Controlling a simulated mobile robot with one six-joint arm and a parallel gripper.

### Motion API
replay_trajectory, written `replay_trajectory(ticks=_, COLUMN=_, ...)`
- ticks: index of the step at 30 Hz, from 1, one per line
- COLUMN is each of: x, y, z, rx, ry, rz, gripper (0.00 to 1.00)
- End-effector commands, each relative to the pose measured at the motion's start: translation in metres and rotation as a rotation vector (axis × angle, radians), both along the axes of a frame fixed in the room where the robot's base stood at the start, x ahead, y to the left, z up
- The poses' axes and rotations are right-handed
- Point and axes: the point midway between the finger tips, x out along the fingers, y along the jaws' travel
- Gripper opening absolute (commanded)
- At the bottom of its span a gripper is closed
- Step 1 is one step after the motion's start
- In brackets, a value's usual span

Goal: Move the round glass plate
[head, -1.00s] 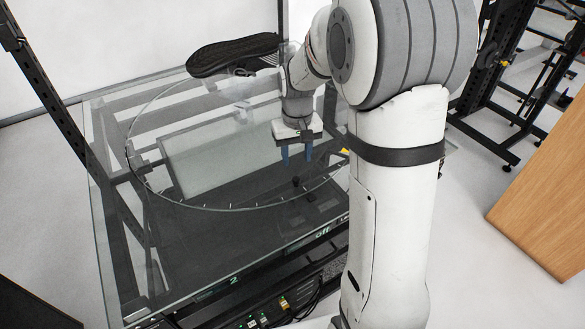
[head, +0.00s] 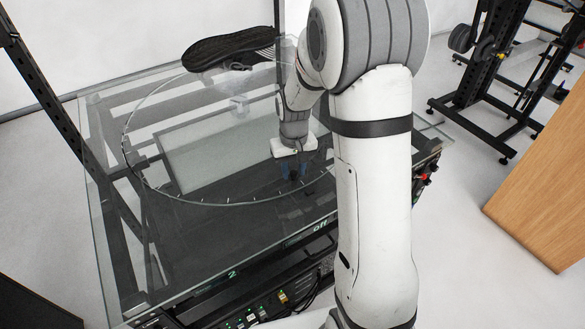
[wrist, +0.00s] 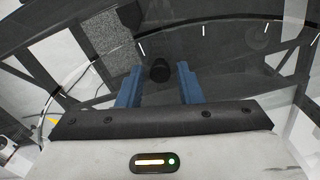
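The round glass plate (head: 215,160) lies flat above a glass-topped table, with small white marks along its rim. Its curved edge also shows in the wrist view (wrist: 215,55). A small black knob (head: 293,177) stands near the plate's front right edge. My gripper (head: 294,173) is low over the plate at this knob. In the wrist view, its two blue fingers (wrist: 160,85) are apart, with the knob (wrist: 160,70) between and slightly beyond their tips. A clear gap shows on both sides of the knob. Finger height relative to the knob is hard to tell.
A black shoe (head: 230,49) is at the back of the plate, with a translucent object (head: 240,98) below it. The glass table (head: 115,225) has a dark frame and a front panel reading "off" (head: 320,225). A wooden block (head: 540,185) stands right.

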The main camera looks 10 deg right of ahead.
Motion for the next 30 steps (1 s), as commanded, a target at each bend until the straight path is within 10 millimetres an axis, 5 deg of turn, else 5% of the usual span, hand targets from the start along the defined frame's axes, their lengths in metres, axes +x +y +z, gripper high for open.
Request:
replay_trajectory(ticks=12, x=0.0, y=0.0004, z=0.0002, rx=0.0, ry=0.0, rz=0.001, gripper=0.0)
replay_trajectory(ticks=30, x=-0.0041, y=0.0077, z=-0.0004, rx=0.0, ry=0.001, rz=-0.044, gripper=0.0)
